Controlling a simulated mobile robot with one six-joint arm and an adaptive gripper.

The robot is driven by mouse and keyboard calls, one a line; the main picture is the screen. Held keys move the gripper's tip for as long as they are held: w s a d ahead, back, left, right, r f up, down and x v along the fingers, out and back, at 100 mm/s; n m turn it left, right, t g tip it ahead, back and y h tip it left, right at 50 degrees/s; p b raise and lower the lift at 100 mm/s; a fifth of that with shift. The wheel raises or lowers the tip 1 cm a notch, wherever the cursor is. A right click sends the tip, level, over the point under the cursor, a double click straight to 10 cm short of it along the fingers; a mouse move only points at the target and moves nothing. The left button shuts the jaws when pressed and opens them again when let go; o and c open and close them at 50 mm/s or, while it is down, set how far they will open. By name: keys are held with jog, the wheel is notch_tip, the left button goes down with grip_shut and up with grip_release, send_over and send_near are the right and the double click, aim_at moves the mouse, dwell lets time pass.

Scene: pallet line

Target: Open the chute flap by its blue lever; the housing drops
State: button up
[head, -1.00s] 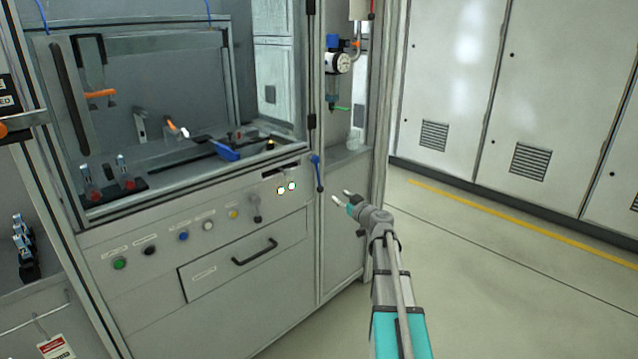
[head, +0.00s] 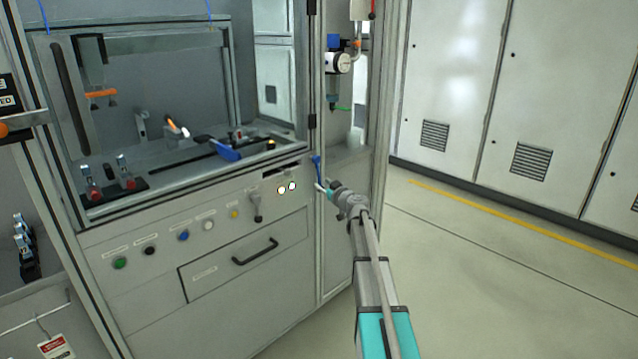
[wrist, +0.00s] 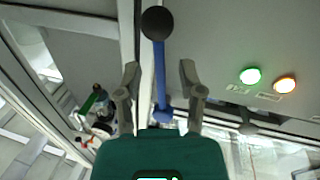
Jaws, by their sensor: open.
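The blue lever (head: 316,166) is on the narrow post at the right of the machine front. My gripper (head: 324,189) is at the lever's lower part in the head view and partly covers it. In the wrist view the lever (wrist: 160,85), with a black ball knob (wrist: 157,23), lies between the two open fingers of my gripper (wrist: 158,68). I see a gap on both sides, so the fingers are around it but not closed on it. A dark slot (head: 289,170) is in the panel left of the lever. I cannot make out the chute flap or the housing surely.
Two lit lamps, green (wrist: 250,76) and orange (wrist: 285,84), sit beside the lever. A drawer with a black handle (head: 255,251) and several buttons are on the lower panel. A pressure gauge (head: 338,62) hangs above. The floor at right is clear.

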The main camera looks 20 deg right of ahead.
jog(key=shift+w+a, duration=0.2)
jog(key=shift+w, duration=1.25)
grip_shut()
